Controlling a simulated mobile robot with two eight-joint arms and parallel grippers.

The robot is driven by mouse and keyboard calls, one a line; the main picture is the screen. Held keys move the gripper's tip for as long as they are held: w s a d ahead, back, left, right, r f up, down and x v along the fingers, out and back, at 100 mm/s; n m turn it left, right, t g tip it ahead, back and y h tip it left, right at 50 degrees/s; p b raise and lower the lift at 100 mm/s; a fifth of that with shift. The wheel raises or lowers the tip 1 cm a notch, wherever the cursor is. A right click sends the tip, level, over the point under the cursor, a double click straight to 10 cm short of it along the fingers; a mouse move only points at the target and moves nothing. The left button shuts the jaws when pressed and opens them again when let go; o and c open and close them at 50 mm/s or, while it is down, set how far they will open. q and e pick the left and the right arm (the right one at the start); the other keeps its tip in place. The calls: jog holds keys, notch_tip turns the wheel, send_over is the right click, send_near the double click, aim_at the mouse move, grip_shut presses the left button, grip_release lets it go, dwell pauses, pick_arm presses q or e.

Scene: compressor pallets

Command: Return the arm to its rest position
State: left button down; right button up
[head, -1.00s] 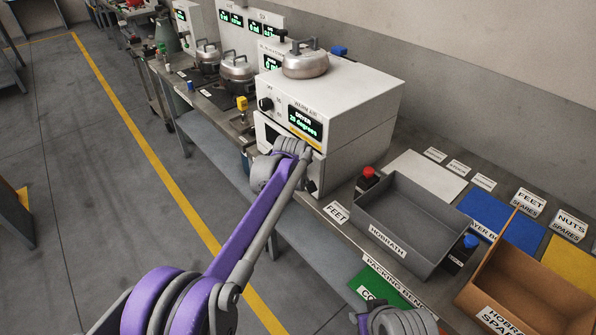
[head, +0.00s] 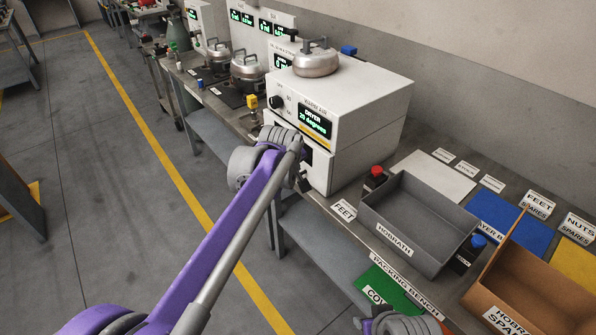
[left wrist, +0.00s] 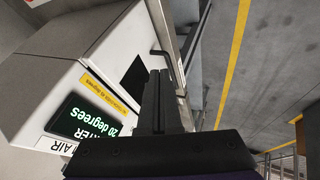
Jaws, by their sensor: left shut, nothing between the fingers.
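My left arm reaches in from the lower left of the head view, in front of the white warm air dryer (head: 335,130). Its wrist hides most of the left gripper there. In the left wrist view my left gripper (left wrist: 162,78) is shut with nothing in it. Its fingers point along the dryer (left wrist: 75,75), beside a dark opening in the dryer's front, and look apart from it. Part of my right arm shows at the bottom of the head view; its gripper cannot be made out.
A metal pot (head: 316,62) stands on the dryer. Red-capped (head: 376,176) and blue-capped items flank the tray. The floor left of the bench, with a yellow line (head: 150,140), is clear.

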pick_arm(q)
jog(key=s+a+m+y, duration=0.1)
jog(key=s+a+m, duration=0.2)
jog(key=s+a, duration=1.35)
jog(key=s+a+f+m, duration=0.1)
jog(key=s+a+f, duration=0.1)
jog(key=s, duration=0.4)
jog(key=s+a+f+g+p, duration=0.1)
jog(key=s+a+f, duration=0.1)
jog(key=s+f, duration=0.2)
jog(key=s+a+f+m+y, duration=0.1)
jog(key=s+a+f, duration=0.1)
jog(key=s, duration=0.8)
jog(key=shift+f+m+g, duration=0.3)
jog(key=shift+f, duration=0.6)
